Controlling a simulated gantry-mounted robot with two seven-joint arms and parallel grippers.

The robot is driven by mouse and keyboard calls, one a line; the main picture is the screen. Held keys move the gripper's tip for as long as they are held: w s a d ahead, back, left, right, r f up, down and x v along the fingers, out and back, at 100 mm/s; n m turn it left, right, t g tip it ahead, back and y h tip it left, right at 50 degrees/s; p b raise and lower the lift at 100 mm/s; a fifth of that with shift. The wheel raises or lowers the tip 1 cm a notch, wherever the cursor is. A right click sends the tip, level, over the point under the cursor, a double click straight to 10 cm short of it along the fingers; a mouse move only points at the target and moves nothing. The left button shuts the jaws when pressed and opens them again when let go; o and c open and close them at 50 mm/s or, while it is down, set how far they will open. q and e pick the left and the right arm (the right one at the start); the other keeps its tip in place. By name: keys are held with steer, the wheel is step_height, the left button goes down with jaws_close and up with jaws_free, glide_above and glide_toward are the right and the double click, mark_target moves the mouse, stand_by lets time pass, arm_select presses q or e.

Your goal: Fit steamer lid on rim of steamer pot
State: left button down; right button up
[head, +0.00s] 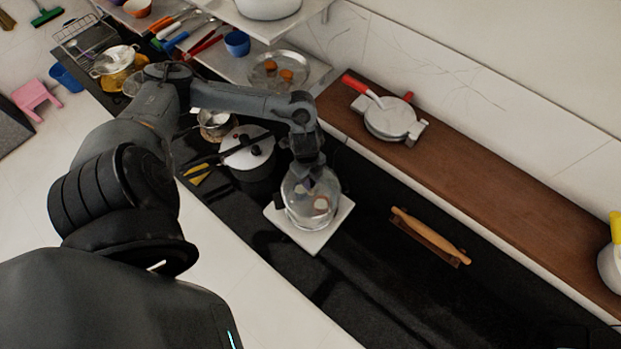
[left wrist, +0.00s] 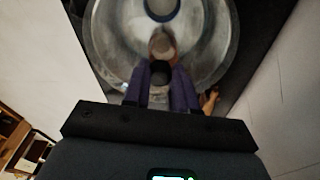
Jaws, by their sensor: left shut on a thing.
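My left gripper (head: 309,172) is shut on the knob of the steamer lid (head: 298,186). In the left wrist view, the fingers (left wrist: 163,78) close around the knob over the wide, round grey lid (left wrist: 113,42). The steamer pot (head: 312,217) is below, its contents showing as coloured patches. The lid is over the pot, but I cannot tell whether it touches the rim. The pot stands on a white square plate (head: 337,223). My right gripper is not in view.
A lidded pot (head: 247,153) stands left of the steamer. A rolling pin (head: 430,235) lies to the right on the black counter. The front right counter is mostly clear.

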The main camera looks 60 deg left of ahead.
arm_select(q)
steer(key=shift+f, duration=0.4)
steer(key=shift+r+p, duration=0.55)
steer(key=shift+p, duration=0.05)
stand_by(0.7)
stand_by(0.5)
steer(key=shift+f, duration=0.45)
stand_by(0.3)
steer(key=shift+f, duration=0.3)
stand_by(0.4)
steer(key=shift+c, duration=1.3)
jaws_free()
steer(key=shift+r, duration=0.1)
